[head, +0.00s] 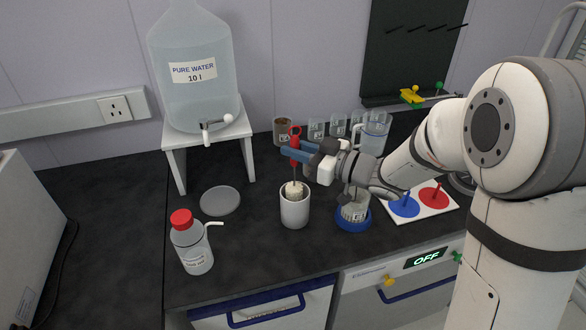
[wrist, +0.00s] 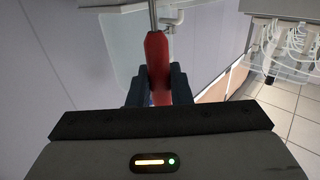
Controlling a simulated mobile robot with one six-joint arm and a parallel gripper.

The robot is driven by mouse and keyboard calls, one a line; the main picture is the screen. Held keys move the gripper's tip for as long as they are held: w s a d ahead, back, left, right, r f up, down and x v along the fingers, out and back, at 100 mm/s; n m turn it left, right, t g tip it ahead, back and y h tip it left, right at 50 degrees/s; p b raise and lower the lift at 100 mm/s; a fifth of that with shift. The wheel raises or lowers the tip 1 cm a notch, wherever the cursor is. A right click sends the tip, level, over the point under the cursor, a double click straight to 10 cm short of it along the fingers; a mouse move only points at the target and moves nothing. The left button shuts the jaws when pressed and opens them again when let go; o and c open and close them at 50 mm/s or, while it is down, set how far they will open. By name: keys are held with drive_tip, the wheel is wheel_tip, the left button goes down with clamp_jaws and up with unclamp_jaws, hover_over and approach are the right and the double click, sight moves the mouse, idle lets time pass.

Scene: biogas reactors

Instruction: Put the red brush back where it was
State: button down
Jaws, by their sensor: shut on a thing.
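The red brush (head: 294,142) is upright, with a loop at its top, a thin stem and a pale bristle head. The bristle head is at the mouth of a light grey cup (head: 295,213), its lower part hidden by the rim. I cannot tell whether it touches the cup. My gripper (head: 297,152) comes from the right and is shut on the red handle. In the wrist view the red handle (wrist: 157,55) is between the two dark fingers of my gripper (wrist: 154,85).
A red-capped wash bottle (head: 193,248) and a grey disc (head: 220,200) are left of the cup. A beaker in a blue-based holder (head: 353,218) is close on the right, under my arm. Behind stand a water carboy (head: 195,95), a brown-filled jar (head: 282,132) and several beakers. A dark pegboard (head: 405,45) hangs on the wall.

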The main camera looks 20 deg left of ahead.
wheel_tip(320, 180, down, 5)
drive_tip(key=shift+f, duration=0.1)
drive_tip(key=shift+s, duration=0.1)
idle(0.3)
drive_tip(key=shift+f+b, duration=0.15)
drive_tip(key=shift+b, duration=0.15)
drive_tip(key=c, duration=1.3)
unclamp_jaws()
